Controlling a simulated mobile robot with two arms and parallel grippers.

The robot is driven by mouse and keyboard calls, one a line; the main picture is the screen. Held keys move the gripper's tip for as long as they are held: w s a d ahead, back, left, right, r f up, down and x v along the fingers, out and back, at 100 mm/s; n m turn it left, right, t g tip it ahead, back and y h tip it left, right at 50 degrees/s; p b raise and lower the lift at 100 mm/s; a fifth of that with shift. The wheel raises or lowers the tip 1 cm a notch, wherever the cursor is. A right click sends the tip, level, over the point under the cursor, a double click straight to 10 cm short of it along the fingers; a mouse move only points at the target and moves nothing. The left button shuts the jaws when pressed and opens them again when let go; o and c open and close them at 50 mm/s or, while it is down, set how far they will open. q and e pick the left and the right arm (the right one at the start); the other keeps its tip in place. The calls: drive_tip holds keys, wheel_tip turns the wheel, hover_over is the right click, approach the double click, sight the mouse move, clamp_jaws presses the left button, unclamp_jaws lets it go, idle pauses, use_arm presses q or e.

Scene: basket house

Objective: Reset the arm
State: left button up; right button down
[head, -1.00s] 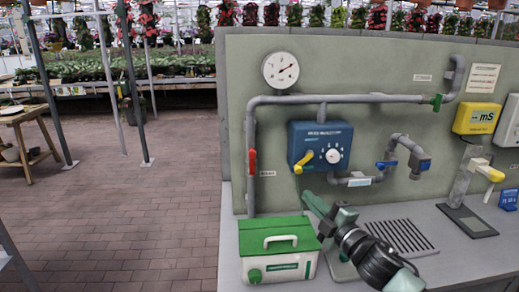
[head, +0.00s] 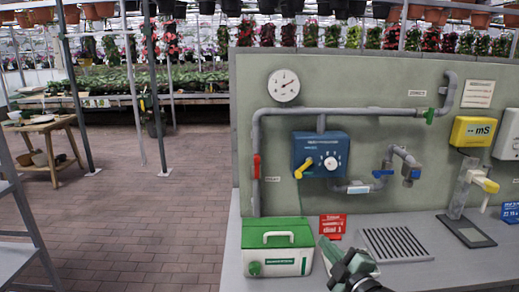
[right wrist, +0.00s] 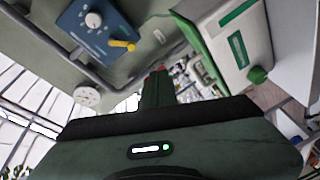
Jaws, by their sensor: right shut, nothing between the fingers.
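My right gripper (head: 328,246) is low over the front of the grey bench, just right of the green and white box (head: 277,252). Its fingers are shut with nothing between them. In the right wrist view the shut green fingers (right wrist: 158,88) point away from the camera, with the box (right wrist: 232,40) to their right and the blue unit (right wrist: 95,22) to their upper left. My left gripper is not in view.
The bench (head: 430,270) backs onto a panel with a gauge (head: 284,85), pipes, a red-handled valve (head: 256,166) and the blue unit (head: 321,152) with a yellow lever. A red sign (head: 333,226) stands behind my gripper. The brick floor (head: 150,215) at left is open.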

drive_tip(key=s+d+f+m+g+h, duration=0.2)
drive_tip(key=s+f+m+g+h, duration=0.45)
drive_tip(key=s+f, duration=1.1)
drive_tip(key=s+d+f+m+g+y, duration=0.1)
drive_tip(key=s+f+m+g, duration=0.2)
drive_tip(key=s, duration=0.8)
drive_tip(key=s+d+f+m+g+y, duration=0.1)
drive_tip(key=s+m+g, duration=0.3)
drive_tip(key=s, duration=0.6)
wheel_tip(320, 180, down, 25)
drive_tip(key=s+g, duration=0.1)
drive_tip(key=s+d+f+g, duration=0.1)
drive_tip(key=s+d+f, duration=0.1)
drive_tip(key=s+f, duration=1.5)
drive_tip(key=shift+s+d+f+h, duration=0.2)
drive_tip(key=shift+f+h, duration=0.05)
drive_tip(key=shift+h, duration=0.1)
